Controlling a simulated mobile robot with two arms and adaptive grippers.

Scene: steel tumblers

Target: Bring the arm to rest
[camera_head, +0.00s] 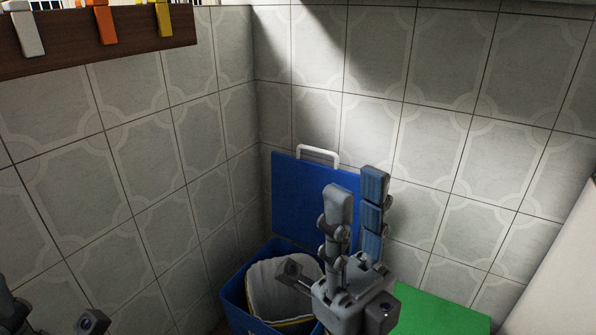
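My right gripper (348,205) is in the lower middle of the head view, its long jointed fingers pointing up. One finger is grey and another looks bluish, with a gap between them; a further grey finger part sticks out to the left. The gripper is open, and I see nothing held in it. It is in front of a blue bin and a blue panel and hides part of both. Only small dark parts of my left gripper (50,318) show at the bottom left edge, too little to tell its state. No steel tumbler is in view.
A blue bin (235,297) with a white liner stands in the tiled corner. The blue panel (300,200) with a white handle is upright behind it. A green surface (440,310) lies at the lower right. A dark wooden rack (60,55) with coloured hooks hangs upper left.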

